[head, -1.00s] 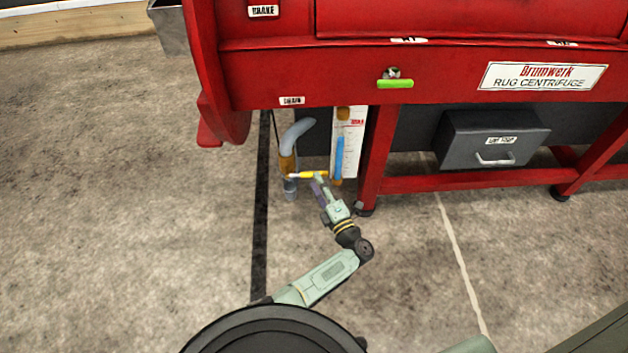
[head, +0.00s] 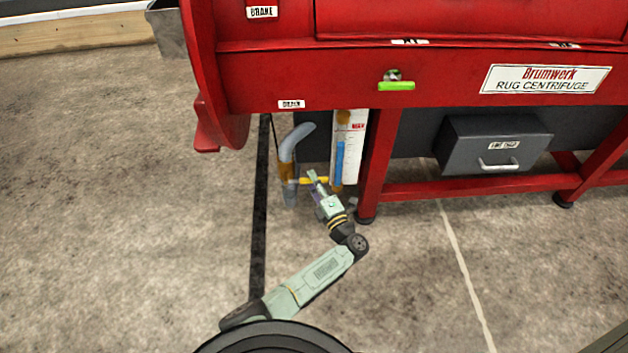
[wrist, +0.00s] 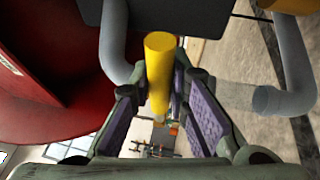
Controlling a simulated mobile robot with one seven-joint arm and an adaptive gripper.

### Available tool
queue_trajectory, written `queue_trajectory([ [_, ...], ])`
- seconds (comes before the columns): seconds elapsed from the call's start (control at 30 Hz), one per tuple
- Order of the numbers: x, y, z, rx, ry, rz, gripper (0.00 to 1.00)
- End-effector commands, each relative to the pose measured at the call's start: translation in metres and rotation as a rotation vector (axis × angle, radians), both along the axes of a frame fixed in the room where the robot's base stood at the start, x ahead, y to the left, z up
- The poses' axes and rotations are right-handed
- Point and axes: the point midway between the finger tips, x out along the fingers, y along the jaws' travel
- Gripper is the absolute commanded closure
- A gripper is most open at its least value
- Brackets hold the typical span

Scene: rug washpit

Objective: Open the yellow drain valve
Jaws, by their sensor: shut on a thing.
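The yellow drain valve handle (head: 321,181) is a short bar beside the grey drain pipe (head: 289,148), under the red machine. My gripper (head: 313,180) is at the handle, its fingers crossing it. In the wrist view the handle (wrist: 160,68) is a yellow cylinder between the purple-padded fingers of my gripper (wrist: 160,112), and my gripper is shut on it. My fingers hide part of the handle in the head view. The valve body behind the handle is hard to make out.
A white gauge (head: 350,145) with a blue column stands just right of the handle. A red machine leg (head: 378,165) is close to my wrist on the right. A grey drawer box (head: 492,143) is farther right. The floor to the left is clear.

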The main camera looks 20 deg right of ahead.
Motion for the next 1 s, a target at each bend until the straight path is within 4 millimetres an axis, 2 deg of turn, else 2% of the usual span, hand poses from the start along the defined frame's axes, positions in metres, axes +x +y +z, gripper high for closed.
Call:
queue_trajectory([
  [0.17, 0.0, 0.0, 0.0, 0.0, 0.0, 0.0, 1.0],
  [0.77, 0.0, 0.0, 0.0, 0.0, 0.0, 0.001, 1.0],
  [1.0, 0.01, -0.001, 0.003, -0.026, 0.007, 0.0, 1.0],
])
